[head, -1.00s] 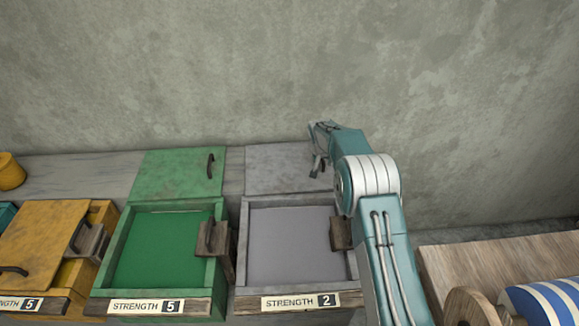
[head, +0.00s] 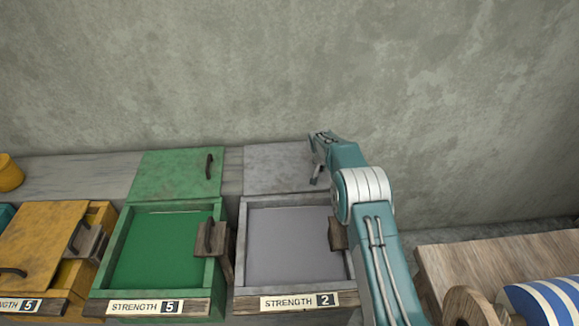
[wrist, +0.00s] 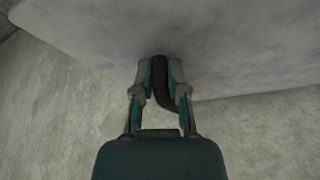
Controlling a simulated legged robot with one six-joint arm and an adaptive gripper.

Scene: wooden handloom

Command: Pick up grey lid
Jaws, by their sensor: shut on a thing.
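The grey lid (head: 280,168) lies flat behind the open grey box (head: 295,245) in the head view. In the wrist view the lid's pale underside or face (wrist: 220,45) fills the top, with its dark curved handle (wrist: 161,80) between my fingers. My gripper (wrist: 161,78) is shut on that handle. In the head view my gripper (head: 316,172) is at the lid's right edge, and my arm hides part of that edge.
Left of the grey box is an open green box (head: 160,250), with its green lid (head: 178,173) behind it. A yellow box with its lid (head: 40,240) is at far left. A wooden surface with a striped roll (head: 545,300) is at lower right. A concrete wall stands behind.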

